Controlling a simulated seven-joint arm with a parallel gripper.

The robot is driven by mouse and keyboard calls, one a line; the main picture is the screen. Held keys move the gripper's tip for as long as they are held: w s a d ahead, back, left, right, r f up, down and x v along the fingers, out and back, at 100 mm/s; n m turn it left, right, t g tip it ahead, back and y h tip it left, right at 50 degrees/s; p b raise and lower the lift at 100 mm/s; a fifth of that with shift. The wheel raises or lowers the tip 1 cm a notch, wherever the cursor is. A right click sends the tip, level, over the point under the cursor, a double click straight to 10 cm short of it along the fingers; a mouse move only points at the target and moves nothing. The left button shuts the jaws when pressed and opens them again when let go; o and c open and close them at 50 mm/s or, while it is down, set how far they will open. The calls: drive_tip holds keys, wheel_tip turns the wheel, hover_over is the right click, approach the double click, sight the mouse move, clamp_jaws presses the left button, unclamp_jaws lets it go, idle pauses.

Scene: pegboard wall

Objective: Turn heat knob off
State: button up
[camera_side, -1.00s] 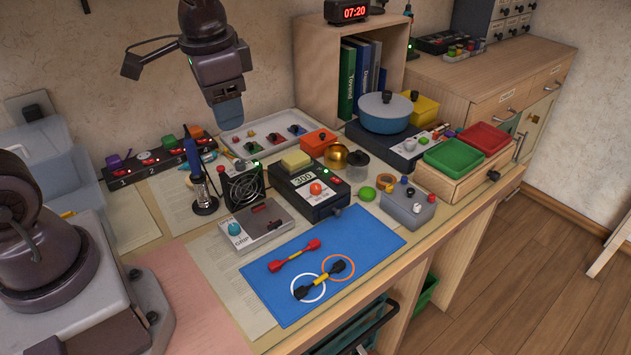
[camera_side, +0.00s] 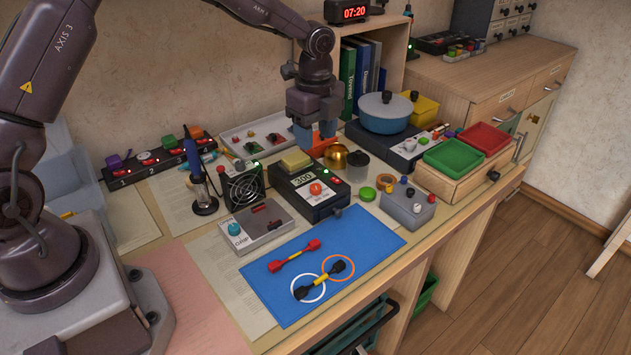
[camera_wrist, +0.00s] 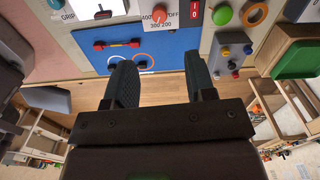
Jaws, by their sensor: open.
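The heat knob (camera_side: 315,188) is a round orange-red knob on the front of a black station (camera_side: 296,199) whose display reads 300. In the wrist view the knob (camera_wrist: 159,11) sits at the top edge, on a white dial plate with 400, 300, 200 and OFF marks. Its exact pointing direction is too small to tell. My gripper (camera_side: 315,136) is open and empty, pointing down above and behind the station, apart from the knob. In the wrist view its two dark fingers (camera_wrist: 159,72) are spread wide, with the knob beyond them.
A yellow sponge (camera_side: 296,160) lies on the station's top. A brass pot (camera_side: 336,155) and an orange box are close under my gripper. A red I/O switch (camera_wrist: 195,12) is beside the dial. A grey box with a teal knob (camera_side: 234,229) stands left. A blue mat (camera_side: 350,235) lies in front.

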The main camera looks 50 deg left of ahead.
sight(316, 186)
wheel_tip(316, 186, down, 12)
drive_tip(key=shift+r, duration=0.1)
idle(0.4)
drive_tip(key=c, duration=0.9)
